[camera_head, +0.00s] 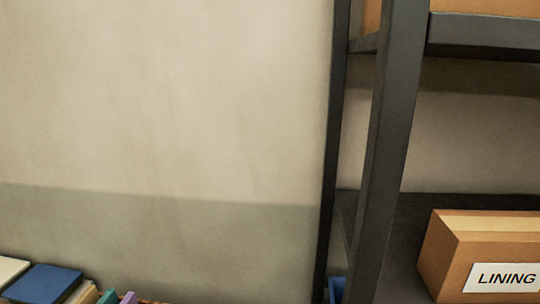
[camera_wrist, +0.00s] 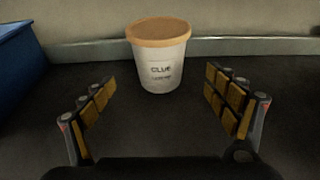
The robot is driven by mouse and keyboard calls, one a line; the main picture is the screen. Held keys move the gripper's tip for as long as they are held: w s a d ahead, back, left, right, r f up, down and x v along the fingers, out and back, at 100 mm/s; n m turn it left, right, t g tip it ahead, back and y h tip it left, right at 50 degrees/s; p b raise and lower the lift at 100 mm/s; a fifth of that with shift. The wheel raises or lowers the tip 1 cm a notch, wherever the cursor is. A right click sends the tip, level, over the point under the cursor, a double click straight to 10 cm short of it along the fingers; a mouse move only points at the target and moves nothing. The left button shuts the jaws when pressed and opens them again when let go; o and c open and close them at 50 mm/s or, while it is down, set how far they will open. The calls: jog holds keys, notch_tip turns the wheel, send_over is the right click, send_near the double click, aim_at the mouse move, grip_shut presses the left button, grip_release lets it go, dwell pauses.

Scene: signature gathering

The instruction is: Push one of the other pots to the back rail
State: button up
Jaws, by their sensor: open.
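One white pot with a tan lid (camera_wrist: 160,68), labelled "GLUE", stands upright on a dark surface in the wrist view. It is ahead of my gripper (camera_wrist: 170,105), roughly midway between the fingers and beyond their tips. My gripper is open and empty, with yellow-padded fingers to either side. A pale back rail (camera_wrist: 240,46) runs along the far edge of the surface, behind the pot. I cannot tell whether the pot touches it. No pot and no gripper show in the head view.
A blue object (camera_wrist: 16,55) stands at the left in the wrist view. The dark surface right of the pot is clear. The head view shows a dark metal shelf frame (camera_head: 392,130), a cardboard box marked "LINING" (camera_head: 448,262), and several books (camera_head: 48,283) at lower left.

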jog(key=shift+w+d+b, duration=0.15)
jog(key=shift+w+b, duration=0.3)
jog(key=shift+w, duration=0.95)
jog(key=shift+w+d+b, duration=0.15)
jog(key=shift+w+b, duration=0.3)
jog(key=shift+w, duration=0.9)
jog(key=shift+w+d, duration=0.1)
jog(key=shift+w, duration=0.2)
jog(key=shift+w+r+b, duration=0.1)
jog(key=shift+w+b, duration=0.55)
jog(key=shift+w, duration=0.25)
jog(key=shift+s+d, duration=0.35)
jog(key=shift+d, duration=0.25)
jog(key=shift+a, duration=0.45)
jog(key=shift+s+a, duration=0.55)
jog(key=shift+s, duration=0.8)
jog(key=shift+s+d, duration=0.1)
jog(key=shift+s, duration=0.2)
jog(key=shift+s+d, duration=0.1)
